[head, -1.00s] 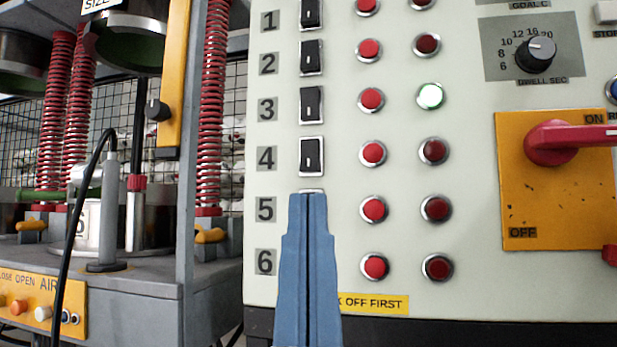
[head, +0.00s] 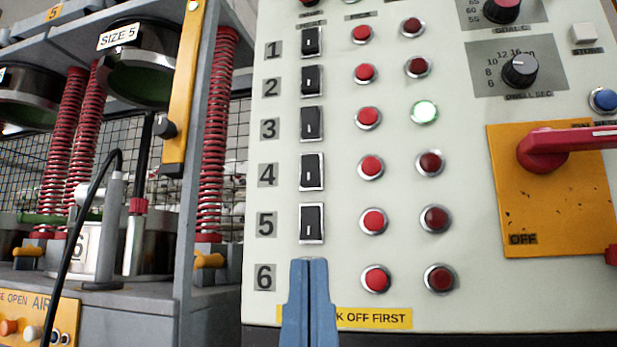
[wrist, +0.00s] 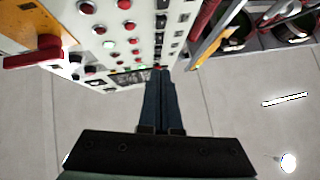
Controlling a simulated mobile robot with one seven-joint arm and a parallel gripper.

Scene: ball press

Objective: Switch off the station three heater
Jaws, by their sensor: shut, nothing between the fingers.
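The control panel (head: 470,290) carries a column of numbered black rocker switches. The station three rocker switch (head: 312,124) sits beside the label 3 (head: 268,129). In its row are a red button (head: 368,117) and a round lamp (head: 424,112) that glows white-green; the lamps in the other visible rows are dark red. My gripper (head: 308,262) is shut and empty, its blue fingers pointing up in front of the row 6 switch position, which it hides. It is below the row 5 switch (head: 312,222). In the wrist view the shut fingers (wrist: 160,75) point toward the panel.
A red rotary handle (head: 545,150) on a yellow plate (head: 525,220) juts out at right. A dwell knob (head: 520,71) is above it. At left stands the press frame with red springs (head: 212,150) and a yellow bar (head: 180,90).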

